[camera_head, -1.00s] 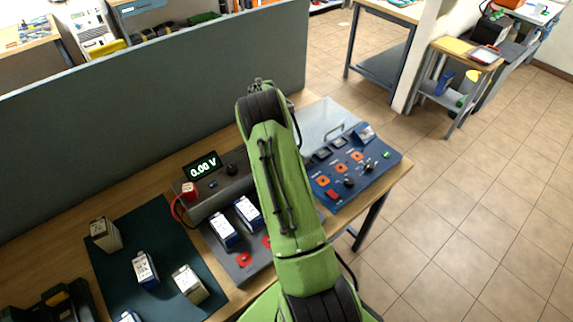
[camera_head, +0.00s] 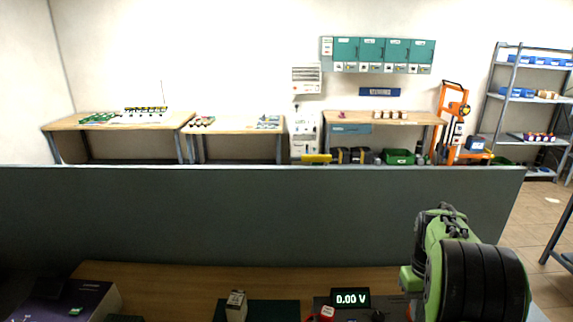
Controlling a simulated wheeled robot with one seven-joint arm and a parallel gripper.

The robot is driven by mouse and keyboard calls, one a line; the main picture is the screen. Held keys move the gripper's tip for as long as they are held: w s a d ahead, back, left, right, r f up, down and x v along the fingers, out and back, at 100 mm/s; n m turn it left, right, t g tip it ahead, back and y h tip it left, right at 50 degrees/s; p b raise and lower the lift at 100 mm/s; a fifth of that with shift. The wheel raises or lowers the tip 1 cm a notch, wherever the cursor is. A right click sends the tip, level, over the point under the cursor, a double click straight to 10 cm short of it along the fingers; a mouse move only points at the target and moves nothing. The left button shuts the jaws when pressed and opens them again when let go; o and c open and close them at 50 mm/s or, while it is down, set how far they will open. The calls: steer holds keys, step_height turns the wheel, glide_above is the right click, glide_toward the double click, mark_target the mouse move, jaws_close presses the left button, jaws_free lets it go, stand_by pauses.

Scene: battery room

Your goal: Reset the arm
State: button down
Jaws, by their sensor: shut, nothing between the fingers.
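My green arm (camera_head: 440,235) with its thick black joint shows at the lower right in the head view, above the right part of the workbench. It looks folded, and its end is hidden or outside the picture. My gripper does not show, so its fingers cannot be seen.
A grey partition (camera_head: 250,215) stands behind the wooden bench (camera_head: 170,285). On the bench are a meter display (camera_head: 350,298) reading 0.00 V, a small pale battery (camera_head: 236,306) on a dark mat (camera_head: 272,311), and a dark purple box (camera_head: 65,300). Floor shows at right.

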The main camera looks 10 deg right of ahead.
steer(key=s+a+r+t, duration=0.2)
steer(key=s+a+r, duration=0.3)
steer(key=a+r, duration=0.25)
steer(key=s+a+n+t+b, duration=0.1)
steer(key=s+a+t, duration=0.4)
steer(key=s+a, duration=0.6)
steer(key=s+b, duration=0.1)
steer(key=s, duration=0.3)
steer(key=shift+s+r, duration=0.15)
